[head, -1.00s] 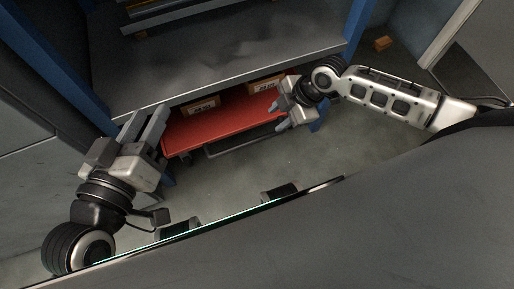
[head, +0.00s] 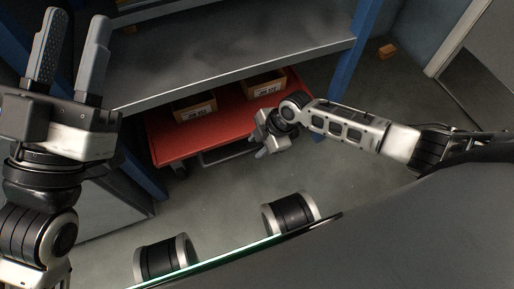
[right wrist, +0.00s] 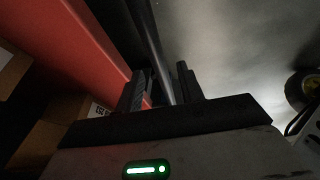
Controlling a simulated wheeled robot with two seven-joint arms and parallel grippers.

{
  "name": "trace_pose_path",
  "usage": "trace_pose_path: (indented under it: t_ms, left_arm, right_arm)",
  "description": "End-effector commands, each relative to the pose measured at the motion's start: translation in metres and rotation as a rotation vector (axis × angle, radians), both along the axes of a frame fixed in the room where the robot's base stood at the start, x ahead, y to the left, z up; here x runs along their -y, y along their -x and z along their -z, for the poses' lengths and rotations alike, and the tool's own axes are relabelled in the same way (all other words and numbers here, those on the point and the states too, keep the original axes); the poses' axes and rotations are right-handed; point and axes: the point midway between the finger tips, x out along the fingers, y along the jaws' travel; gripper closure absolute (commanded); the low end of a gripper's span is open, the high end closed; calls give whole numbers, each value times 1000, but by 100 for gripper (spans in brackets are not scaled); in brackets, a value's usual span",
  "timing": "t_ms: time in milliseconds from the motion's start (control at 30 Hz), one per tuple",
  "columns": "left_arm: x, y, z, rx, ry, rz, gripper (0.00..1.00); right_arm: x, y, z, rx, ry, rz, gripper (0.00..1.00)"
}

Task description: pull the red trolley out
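The red trolley (head: 222,130) sits low under the grey shelf, its front part sticking out over the floor. Its dark handle bar (head: 215,156) runs along its front side. My right gripper (head: 259,148) is at the trolley's front right edge. In the right wrist view its two fingers (right wrist: 160,88) stand apart with the bar (right wrist: 148,40) passing between them; I cannot tell whether they touch it. The trolley's red edge (right wrist: 80,40) is left of the fingers there. My left gripper (head: 70,45) is open and empty, raised at the left, fingers pointing up.
Two cardboard boxes (head: 195,107) (head: 265,83) stand on the trolley. The grey shelf (head: 220,65) with blue posts (head: 357,50) overhangs it. A small orange-brown block (head: 388,50) lies on the floor at the back right. The floor (head: 215,195) in front of the trolley is clear.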

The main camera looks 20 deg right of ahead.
Motion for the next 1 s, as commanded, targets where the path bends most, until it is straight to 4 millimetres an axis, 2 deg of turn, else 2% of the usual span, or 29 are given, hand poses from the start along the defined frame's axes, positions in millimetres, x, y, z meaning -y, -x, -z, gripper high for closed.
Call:
trace_pose_path:
  t_ms: [100,400,433,533,567,867,1000]
  left_arm:
    - [1,4,-6,71,-16,-3,64]
    - [1,5,-9,90,-20,-5,64]
    - [1,5,-9,90,-20,-5,64]
    - [1,5,-9,90,-20,-5,64]
    - [1,5,-9,90,-21,-5,64]
    - [1,3,-11,60,-14,3,64]
    - [-1,-5,11,-151,36,7,64]
  right_arm:
    - [-3,-1,8,0,-1,0,62]
    - [-4,-2,8,0,0,0,62]
    - [-4,-2,8,0,0,0,68]
    - [-4,-2,8,0,0,0,96]
    - [-4,-2,8,0,0,0,100]
    - [-2,5,7,-3,1,3,100]
    - [2,24,5,-8,2,10,100]
